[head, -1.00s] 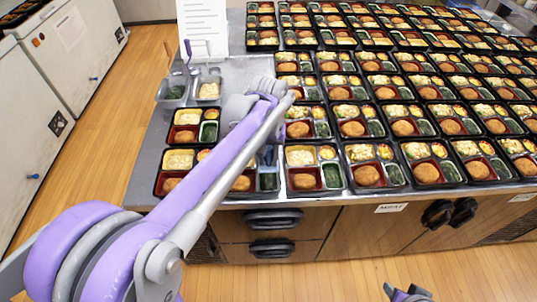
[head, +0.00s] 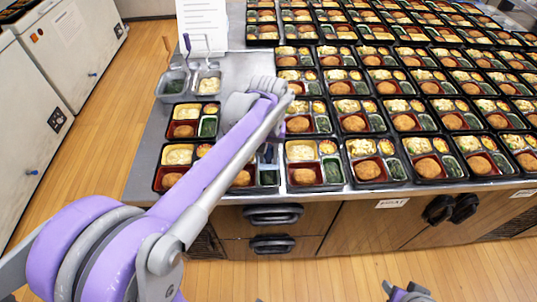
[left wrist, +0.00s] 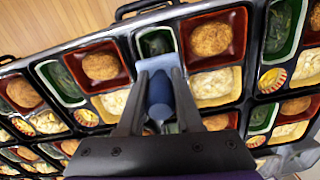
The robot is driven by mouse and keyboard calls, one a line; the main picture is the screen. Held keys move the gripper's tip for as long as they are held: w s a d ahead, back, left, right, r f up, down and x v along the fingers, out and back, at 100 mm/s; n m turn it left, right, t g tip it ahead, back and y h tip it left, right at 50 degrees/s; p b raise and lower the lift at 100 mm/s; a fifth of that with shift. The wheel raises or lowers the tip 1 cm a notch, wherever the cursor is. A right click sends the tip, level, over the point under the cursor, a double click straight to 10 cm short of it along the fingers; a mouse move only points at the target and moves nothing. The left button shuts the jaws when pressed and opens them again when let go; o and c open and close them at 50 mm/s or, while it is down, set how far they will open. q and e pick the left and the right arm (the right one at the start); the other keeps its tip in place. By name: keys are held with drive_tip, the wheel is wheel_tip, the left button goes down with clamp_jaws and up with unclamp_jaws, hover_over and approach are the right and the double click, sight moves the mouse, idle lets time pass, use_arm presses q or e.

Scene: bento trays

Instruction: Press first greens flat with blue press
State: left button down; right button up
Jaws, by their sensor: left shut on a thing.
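My left gripper (left wrist: 158,95) is shut on the dark blue handle of the blue press (left wrist: 158,68). The press's pale blue flat plate is toward the bento tray below it. Just beyond the plate, the dark greens (left wrist: 155,42) show in a small green compartment; the plate hides its near part. I cannot tell whether plate and greens touch. In the head view my left gripper (head: 268,158) is over a front-row tray (head: 241,188), and my arm hides much of it. Part of what appears to be my right gripper (head: 405,291) shows at the bottom edge, its fingers unclear.
Rows of filled bento trays (head: 375,182) crowd the counter to the right and behind. Another tray (head: 180,182) sits on the left. Two metal pans (head: 172,84) (head: 207,84) with utensils and a white sheet (head: 203,25) stand at the back left. Bare counter (head: 145,150) lies at the left edge.

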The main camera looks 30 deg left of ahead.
sight(269, 147)
use_arm(q)
drive_tip(key=shift+f+b, duration=1.4)
drive_tip(key=shift+f, duration=0.9)
use_arm(e)
drive_tip(key=shift+s+f, duration=0.2)
drive_tip(key=shift+f, duration=0.65)
drive_tip(key=shift+s+f, duration=0.2)
drive_tip(key=shift+f, duration=0.6)
use_arm(q)
drive_tip(key=shift+s, duration=0.1)
drive_tip(key=shift+s+d, duration=0.15)
use_arm(e)
drive_tip(key=shift+s, duration=0.1)
use_arm(q)
drive_tip(key=shift+w+f, duration=0.15)
drive_tip(key=shift+w, duration=0.05)
drive_tip(key=shift+r+p, duration=2.55)
drive_tip(key=shift+r, duration=1.5)
use_arm(e)
wheel_tip(269, 147, up, 6)
drive_tip(key=w, duration=0.2)
drive_tip(key=shift+s, duration=0.1)
